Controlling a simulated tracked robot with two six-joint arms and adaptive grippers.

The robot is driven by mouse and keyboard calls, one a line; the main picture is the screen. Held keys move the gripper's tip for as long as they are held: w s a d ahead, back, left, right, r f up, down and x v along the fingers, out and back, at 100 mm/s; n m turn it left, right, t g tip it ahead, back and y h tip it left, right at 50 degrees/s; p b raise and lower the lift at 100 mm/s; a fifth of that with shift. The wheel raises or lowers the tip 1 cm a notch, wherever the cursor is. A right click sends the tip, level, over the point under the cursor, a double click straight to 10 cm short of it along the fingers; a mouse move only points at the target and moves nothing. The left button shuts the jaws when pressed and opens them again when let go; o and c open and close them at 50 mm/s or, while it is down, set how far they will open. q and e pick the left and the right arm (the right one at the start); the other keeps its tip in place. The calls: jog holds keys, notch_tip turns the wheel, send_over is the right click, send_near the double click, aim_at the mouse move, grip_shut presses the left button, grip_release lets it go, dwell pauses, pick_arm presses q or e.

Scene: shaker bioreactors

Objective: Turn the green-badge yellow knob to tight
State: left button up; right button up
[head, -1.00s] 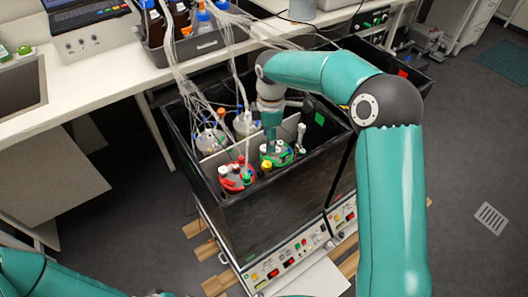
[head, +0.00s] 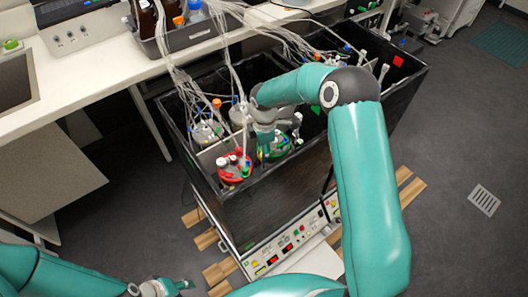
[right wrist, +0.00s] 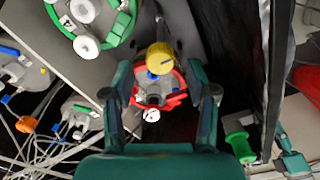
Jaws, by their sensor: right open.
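The yellow knob (right wrist: 160,58) shows in the right wrist view between the fingertips of my right gripper (right wrist: 157,77), which is open around it. I see no clear contact. A red-ringed part (right wrist: 174,100) shows just below the knob. The green-ringed vessel lid (right wrist: 122,28) is at upper left there. A green badge (head: 316,109) is on the box wall nearby. My left gripper (head: 168,288) is at the bottom edge, its jaws unclear.
Tubes (head: 184,82) run up to a grey tray (head: 200,42) on the bench. A red badge (head: 398,61) marks the box's right part. Open floor lies at right.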

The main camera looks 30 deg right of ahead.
aim_at(264, 168)
jog(key=shift+f, duration=1.5)
grip_shut()
